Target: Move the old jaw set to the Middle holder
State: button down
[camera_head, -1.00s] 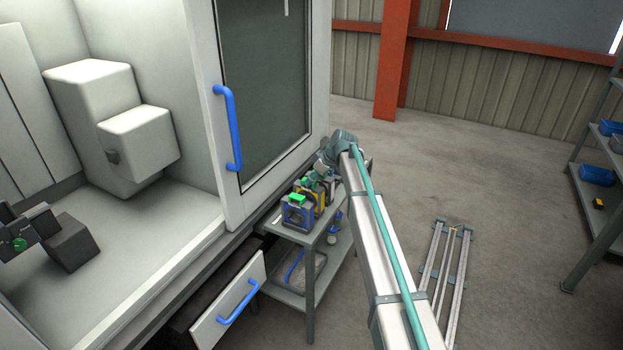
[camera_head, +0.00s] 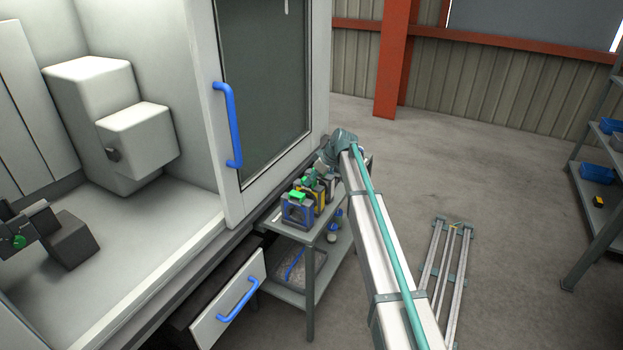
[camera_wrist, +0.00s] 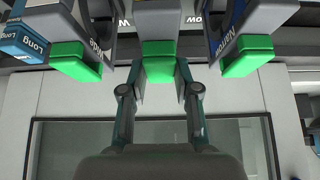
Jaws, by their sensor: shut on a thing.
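My gripper (camera_wrist: 158,75) is shut on a grey jaw set with a green top (camera_wrist: 158,58), in the middle of the wrist view. Two more green-topped jaw sets flank it, one at the left (camera_wrist: 77,62) and one at the right (camera_wrist: 247,57). The label behind the held set is mostly hidden. In the head view, a blue holder (camera_head: 297,215) with a green-topped set stands nearest on the shelf, with a yellow holder (camera_head: 319,199) behind it. My arm partly hides the farther holders.
The holders stand on a grey two-level shelf cart (camera_head: 279,226) beside the machine door (camera_head: 262,110). Below the door, a drawer (camera_head: 228,305) with a blue handle sticks out. A blue block labelled "Long" (camera_wrist: 23,43) shows at the left of the wrist view.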

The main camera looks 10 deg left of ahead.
jog(key=shift+f, duration=0.25)
jog(key=c, duration=0.8)
grip_release()
jog(key=shift+o, duration=0.2)
jog(key=v, duration=1.2)
jog(key=shift+r, duration=0.1)
notch_tip(320, 180, up, 7)
jog(key=p, duration=0.2)
